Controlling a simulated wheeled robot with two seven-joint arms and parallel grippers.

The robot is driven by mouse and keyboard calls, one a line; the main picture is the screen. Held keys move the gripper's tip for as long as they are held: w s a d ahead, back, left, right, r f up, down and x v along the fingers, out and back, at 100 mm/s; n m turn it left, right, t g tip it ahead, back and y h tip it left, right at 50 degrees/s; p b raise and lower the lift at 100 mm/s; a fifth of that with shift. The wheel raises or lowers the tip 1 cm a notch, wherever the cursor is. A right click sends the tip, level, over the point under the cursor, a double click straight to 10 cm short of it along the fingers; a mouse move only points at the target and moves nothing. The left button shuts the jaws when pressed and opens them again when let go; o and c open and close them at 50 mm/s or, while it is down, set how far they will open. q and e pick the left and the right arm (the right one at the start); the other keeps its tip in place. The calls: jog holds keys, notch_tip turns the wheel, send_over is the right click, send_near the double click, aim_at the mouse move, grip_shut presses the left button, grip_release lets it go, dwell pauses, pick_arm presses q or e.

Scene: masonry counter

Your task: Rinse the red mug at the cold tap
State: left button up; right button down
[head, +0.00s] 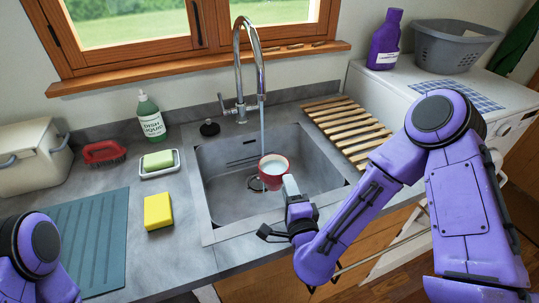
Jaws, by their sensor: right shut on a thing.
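The red mug (271,183), pale inside, is over the sink basin (223,189) with its opening facing up. My right gripper (289,187) is shut on the mug at its near right side; the exact contact is partly hidden. The chrome tap (239,72) arches over the basin, with its lever (222,103) at the left of its base. A thin stream of water (262,130) falls from the spout to the mug's opening. My left gripper is out of view; only part of that arm shows at the lower left.
A slatted wooden rack (345,122) lies right of the basin. Left of it are a yellow sponge (158,211), a soap dish (160,164), a green dish-liquid bottle (151,119), a red brush (104,152) and a teal mat (88,240). A black plug (209,127) sits behind the basin.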

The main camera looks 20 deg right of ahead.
jog(key=shift+s+a+r, duration=0.15)
jog(key=shift+s+r, duration=0.6)
jog(key=s+r+p, duration=0.1)
jog(key=p, duration=0.1)
jog(key=s+r+p, duration=0.1)
jog(key=s+p, duration=0.1)
jog(key=p, duration=0.1)
jog(key=shift+s+a+r, duration=0.2)
jog(key=shift+s+r, duration=0.05)
jog(key=shift+r, duration=0.1)
